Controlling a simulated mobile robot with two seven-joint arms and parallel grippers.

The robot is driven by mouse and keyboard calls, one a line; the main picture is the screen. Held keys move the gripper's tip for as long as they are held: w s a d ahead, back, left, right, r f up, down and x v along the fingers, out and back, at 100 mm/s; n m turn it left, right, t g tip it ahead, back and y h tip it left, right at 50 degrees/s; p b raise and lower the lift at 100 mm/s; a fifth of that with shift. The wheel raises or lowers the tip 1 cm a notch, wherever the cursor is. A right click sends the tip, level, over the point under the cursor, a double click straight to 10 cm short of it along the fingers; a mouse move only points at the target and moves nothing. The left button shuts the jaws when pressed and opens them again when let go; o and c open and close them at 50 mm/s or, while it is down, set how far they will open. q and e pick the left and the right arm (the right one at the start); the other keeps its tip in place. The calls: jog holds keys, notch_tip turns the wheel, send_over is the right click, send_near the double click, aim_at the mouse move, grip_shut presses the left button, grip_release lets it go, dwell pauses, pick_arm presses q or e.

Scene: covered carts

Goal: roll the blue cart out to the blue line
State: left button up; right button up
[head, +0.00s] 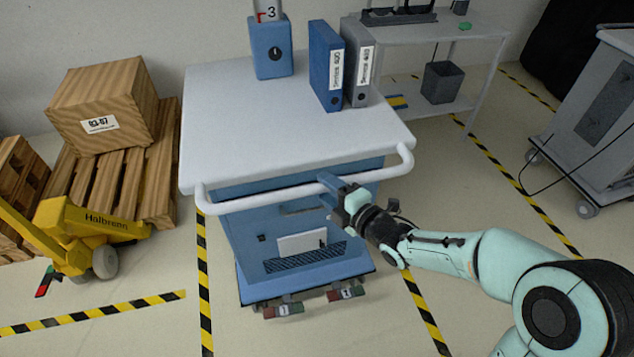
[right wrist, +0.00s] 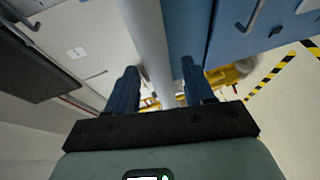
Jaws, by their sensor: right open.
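The blue cart (head: 300,231) has a pale top and a white handle bar (head: 230,204) across its near side. My right gripper (head: 331,190) is at the right half of this bar, with its fingers pointing towards the cart. In the right wrist view the bar (right wrist: 150,45) runs between the two open fingers (right wrist: 160,75). Neither finger is closed on it, and contact cannot be told. Two foot pedals with red parts, left (head: 283,311) and right (head: 347,294), show under the cart's near edge. My left gripper and any blue line are out of view.
On the cart stand a blue box (head: 271,50) and two binders, blue (head: 326,66) and grey (head: 358,75). Yellow-black tape (head: 204,270) flanks the cart. A yellow pallet truck (head: 85,232) is at left, a grey cart (head: 597,115) at right. The floor in front is clear.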

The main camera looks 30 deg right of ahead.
aim_at(318, 183)
jog(key=shift+x, duration=2.05)
grip_shut()
